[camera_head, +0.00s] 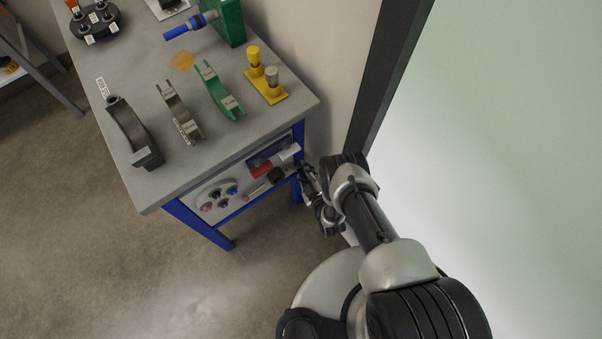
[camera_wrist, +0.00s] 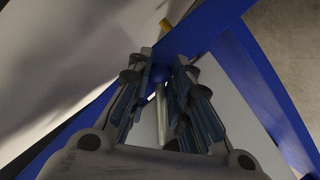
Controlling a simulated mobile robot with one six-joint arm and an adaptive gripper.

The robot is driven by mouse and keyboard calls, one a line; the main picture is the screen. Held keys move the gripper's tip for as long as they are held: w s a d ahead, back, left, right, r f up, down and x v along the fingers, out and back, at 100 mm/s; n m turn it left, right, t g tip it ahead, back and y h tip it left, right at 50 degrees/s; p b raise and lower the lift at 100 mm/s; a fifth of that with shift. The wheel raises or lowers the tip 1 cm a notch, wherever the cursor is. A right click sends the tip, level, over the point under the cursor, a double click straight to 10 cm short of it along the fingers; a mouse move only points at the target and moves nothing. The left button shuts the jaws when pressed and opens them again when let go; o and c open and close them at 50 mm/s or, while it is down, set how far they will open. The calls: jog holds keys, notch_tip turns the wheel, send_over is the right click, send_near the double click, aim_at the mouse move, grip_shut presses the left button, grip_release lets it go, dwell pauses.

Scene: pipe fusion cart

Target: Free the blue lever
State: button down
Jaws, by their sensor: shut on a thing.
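The blue lever shows in the wrist view as a round blue knob (camera_wrist: 160,73) on a pale grey rod. My gripper (camera_wrist: 163,66) has a finger on either side of the knob and is shut on it. In the head view my gripper (camera_head: 309,182) is at the right end of the cart's front panel, below the tabletop. My arm and the gripper itself hide the blue knob there. What the rod is fixed to cannot be told.
The cart's front panel (camera_head: 205,194) carries several buttons, a red part and a black knob. Clamps and a yellow stand (camera_head: 264,88) sit on the grey tabletop (camera_head: 165,180). A blue-handled green block (camera_head: 230,22) stands behind. A dark post (camera_head: 385,80) rises close right.

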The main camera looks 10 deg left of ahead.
jog(key=shift+w+d+r+n+t, duration=0.15)
jog(key=shift+w+r+n+t, duration=0.15)
jog(key=shift+r+n, duration=0.2)
jog(key=shift+w+d+r+n+t, duration=0.15)
jog(key=shift+w+r+n+t, duration=0.15)
jog(key=shift+r+n, duration=0.2)
jog(key=shift+w+d+r+n+t+h, duration=0.15)
jog(key=shift+r+n+t, duration=0.2)
jog(key=shift+r+n, duration=0.25)
jog(key=shift+w+r+n+t+h, duration=0.15)
jog(key=shift+r+n+t, duration=0.25)
jog(key=shift+n, duration=0.3)
jog(key=c, duration=1.8)
grip_release()
jog(key=o, duration=0.4)
jog(key=shift+s, duration=0.2)
jog(key=shift+c, duration=0.2)
jog(key=shift+f, duration=0.1)
